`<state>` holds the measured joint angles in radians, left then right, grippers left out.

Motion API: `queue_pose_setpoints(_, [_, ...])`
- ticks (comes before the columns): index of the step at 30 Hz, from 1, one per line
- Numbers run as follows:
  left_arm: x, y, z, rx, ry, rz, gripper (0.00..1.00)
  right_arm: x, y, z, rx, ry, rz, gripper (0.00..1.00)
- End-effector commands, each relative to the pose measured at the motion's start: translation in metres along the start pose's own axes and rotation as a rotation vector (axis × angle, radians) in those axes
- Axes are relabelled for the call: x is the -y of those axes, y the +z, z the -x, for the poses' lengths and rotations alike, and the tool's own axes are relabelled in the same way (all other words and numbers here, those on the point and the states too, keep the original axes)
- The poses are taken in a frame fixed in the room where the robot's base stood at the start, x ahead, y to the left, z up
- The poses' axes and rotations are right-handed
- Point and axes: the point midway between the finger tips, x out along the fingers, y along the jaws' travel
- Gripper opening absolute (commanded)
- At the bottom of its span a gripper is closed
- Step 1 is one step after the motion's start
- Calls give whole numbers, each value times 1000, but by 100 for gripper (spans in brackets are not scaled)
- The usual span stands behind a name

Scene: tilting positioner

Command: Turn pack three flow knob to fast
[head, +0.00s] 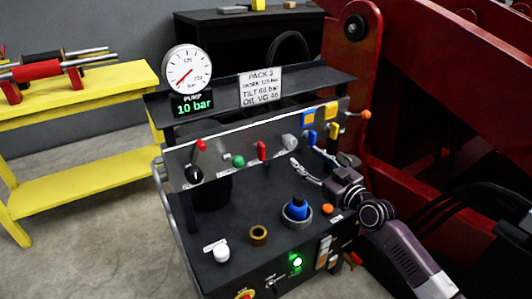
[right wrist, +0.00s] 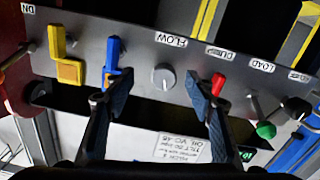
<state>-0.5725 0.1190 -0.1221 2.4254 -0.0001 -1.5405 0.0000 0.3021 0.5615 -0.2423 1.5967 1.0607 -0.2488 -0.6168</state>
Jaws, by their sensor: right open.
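The flow knob is a round grey knob (head: 289,141) on the sloping control panel (head: 226,147) of pack 3. In the right wrist view the panel appears upside down, with the knob (right wrist: 163,79) just below the FLOW label (right wrist: 171,39). A small light mark shows on the knob; its exact setting is too small to read. My right gripper (head: 305,157) is open in front of the panel. In the wrist view its two fingers (right wrist: 159,80) stand on either side of the knob, with a gap on both sides. My left gripper is not in view.
Beside the knob are a red lever (right wrist: 218,83) and a blue lever (right wrist: 113,60), with a yellow lever (right wrist: 66,55) further along. A green knob (right wrist: 266,130) is near the red lever. A blue-capped filler (head: 297,207) stands on the deck below.

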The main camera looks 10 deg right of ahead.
Motion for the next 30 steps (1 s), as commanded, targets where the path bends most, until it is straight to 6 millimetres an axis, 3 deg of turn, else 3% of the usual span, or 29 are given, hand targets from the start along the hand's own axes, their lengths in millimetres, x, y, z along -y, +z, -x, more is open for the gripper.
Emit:
queue_pose_setpoints(4, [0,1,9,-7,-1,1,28,2,-18,-2,-39,-12,14,50])
queue_pose_setpoints(12, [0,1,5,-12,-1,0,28,2,-21,-33,-43,-12,10,50])
queue_pose_setpoints(16, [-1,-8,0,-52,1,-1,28,2,-22,-54,-43,-12,10,50])
queue_pose_setpoints(21, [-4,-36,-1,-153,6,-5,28,2,-22,-70,-40,-12,11,50])
queue_pose_setpoints(30, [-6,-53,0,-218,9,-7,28,2,-22,-79,-39,-12,13,50])
